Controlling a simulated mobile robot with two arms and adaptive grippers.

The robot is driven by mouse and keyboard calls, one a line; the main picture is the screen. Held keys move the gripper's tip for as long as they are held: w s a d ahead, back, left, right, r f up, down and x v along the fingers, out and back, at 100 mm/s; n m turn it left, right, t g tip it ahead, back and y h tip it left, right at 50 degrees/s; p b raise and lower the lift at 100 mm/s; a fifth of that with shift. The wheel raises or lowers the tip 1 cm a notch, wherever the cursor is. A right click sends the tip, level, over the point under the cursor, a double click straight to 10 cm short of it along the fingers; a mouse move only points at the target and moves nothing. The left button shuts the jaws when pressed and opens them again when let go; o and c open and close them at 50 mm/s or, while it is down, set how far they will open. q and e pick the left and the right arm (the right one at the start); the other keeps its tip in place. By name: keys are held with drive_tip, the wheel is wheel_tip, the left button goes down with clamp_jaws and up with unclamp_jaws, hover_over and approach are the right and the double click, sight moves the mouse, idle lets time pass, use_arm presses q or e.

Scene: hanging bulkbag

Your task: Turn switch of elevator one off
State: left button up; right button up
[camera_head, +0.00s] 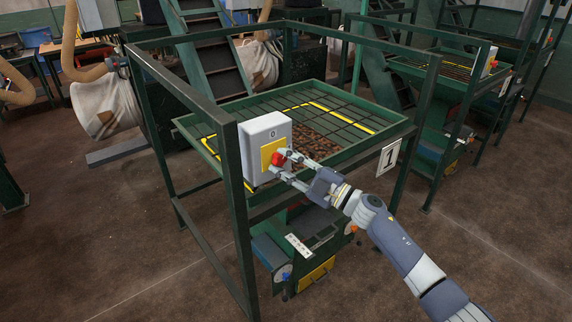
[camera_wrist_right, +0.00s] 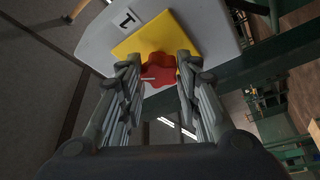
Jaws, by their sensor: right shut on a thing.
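The elevator one switch is a light grey box (camera_head: 262,131) on the green frame. Its front has a yellow plate (camera_head: 267,152) and a red knob (camera_head: 277,159). A "0" mark shows above the plate. My right gripper (camera_head: 281,164) is at the box front, shut on the red knob. In the right wrist view the red knob (camera_wrist_right: 157,71) sits between the two fingers (camera_wrist_right: 157,66), against the yellow plate (camera_wrist_right: 160,36). A white label (camera_wrist_right: 127,20) with a dark mark is beside that plate. The fingers partly hide the knob. My left gripper is out of view.
Green posts and rails surround the hopper grid (camera_head: 310,121) behind the switch. A number "1" plate (camera_head: 388,158) hangs on its right edge. A similar station (camera_head: 456,75) stands at the back right. Brown floor (camera_head: 490,215) is clear on the right.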

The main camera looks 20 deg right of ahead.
drive_tip(key=n+g, duration=0.1)
drive_tip(key=n, duration=0.2)
drive_tip(key=shift+r+p, duration=0.15)
drive_tip(key=shift+p, duration=0.15)
drive_tip(key=shift+n+g+h+p, duration=0.4)
drive_tip(key=shift+n+g+p, duration=0.3)
drive_tip(key=shift+n, duration=1.2)
drive_tip(key=shift+o, duration=0.2)
drive_tip(key=shift+c, duration=0.2)
drive_tip(key=o, duration=1.1)
drive_tip(key=shift+s+d, duration=0.1)
drive_tip(key=shift+d, duration=0.1)
drive_tip(key=v, duration=1.1)
drive_tip(key=shift+s+d, duration=0.25)
